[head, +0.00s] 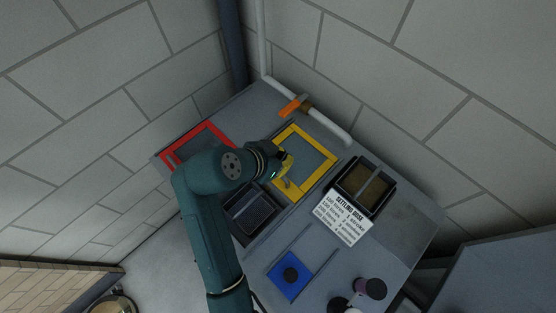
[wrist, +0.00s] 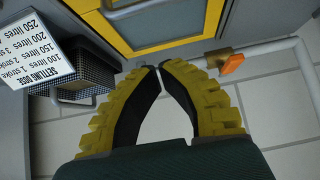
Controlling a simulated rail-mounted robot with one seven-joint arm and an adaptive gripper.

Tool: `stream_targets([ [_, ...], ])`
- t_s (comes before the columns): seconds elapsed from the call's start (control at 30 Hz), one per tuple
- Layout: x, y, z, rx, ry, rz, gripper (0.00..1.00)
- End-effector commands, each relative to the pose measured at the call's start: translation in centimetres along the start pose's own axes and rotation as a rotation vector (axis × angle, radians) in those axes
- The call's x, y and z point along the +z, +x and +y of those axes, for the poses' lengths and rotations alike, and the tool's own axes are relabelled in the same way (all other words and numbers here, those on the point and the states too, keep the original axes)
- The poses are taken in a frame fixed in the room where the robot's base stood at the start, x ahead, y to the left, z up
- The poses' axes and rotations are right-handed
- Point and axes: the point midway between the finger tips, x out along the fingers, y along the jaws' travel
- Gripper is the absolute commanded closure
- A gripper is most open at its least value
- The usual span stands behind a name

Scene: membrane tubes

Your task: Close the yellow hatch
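The yellow hatch (head: 325,151) is a grey panel in a yellow frame, set in the grey bench top. My gripper covers its left side in the head view, and I cannot tell how far open it stands. In the wrist view the yellow frame (wrist: 182,42) crosses the top, cut off by the picture edge, with part of a grey handle (wrist: 124,8) inside it. My gripper (wrist: 160,68) has curved yellow fingers whose tips meet or almost meet, with nothing seen between them. In the head view my gripper (head: 285,170) is over the hatch's left part.
A red-framed hatch (head: 212,127) lies to the left and a dark bin (head: 250,212) below it. A black mesh box (head: 365,187) and a white "settling dose" sign (head: 342,218) stand right. A pipe (head: 330,128) with an orange valve handle (head: 292,106) runs behind. A blue plate (head: 288,283) lies in front.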

Motion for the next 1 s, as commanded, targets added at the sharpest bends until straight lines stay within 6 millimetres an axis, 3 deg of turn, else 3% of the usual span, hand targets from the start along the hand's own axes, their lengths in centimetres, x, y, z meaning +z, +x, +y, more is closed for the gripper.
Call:
stream_targets([
  [0.27,0.1,6.4,0.1,0.003,0.001,-0.002,1.00],
  [0.5,3.0,4.6,0.0,-0.003,-0.001,-0.002,1.00],
  [1.0,3.5,4.1,0.2,0.002,0.003,-0.001,1.00],
])
